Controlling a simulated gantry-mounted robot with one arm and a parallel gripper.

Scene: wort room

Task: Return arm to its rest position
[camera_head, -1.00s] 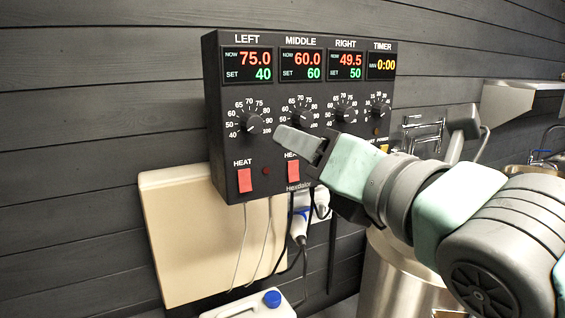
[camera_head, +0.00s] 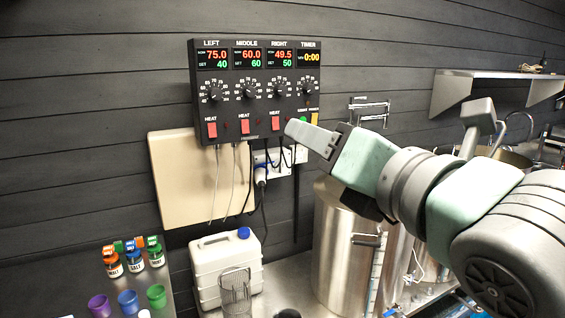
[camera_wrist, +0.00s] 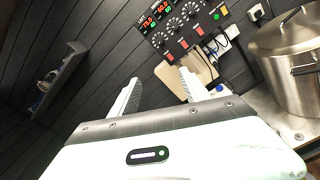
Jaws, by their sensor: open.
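My gripper (camera_head: 311,136) is at the end of my raised arm, in front of the wall and just below and right of the black control panel (camera_head: 236,124). In the wrist view my gripper (camera_wrist: 162,90) has its two pale fingers spread apart with nothing between them. The panel also shows in the wrist view (camera_wrist: 205,22), beyond the fingers. Its displays read 75.0, 60.0 and 49.5, with sets 40, 60 and 50. I cannot tell the exact gap between the fingers and the panel.
A steel pot (camera_head: 335,235) stands under my arm. Small labelled jars (camera_head: 134,258) and coloured cups (camera_head: 128,302) are at lower left. A steel shelf (camera_head: 480,90) is on the wall at right.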

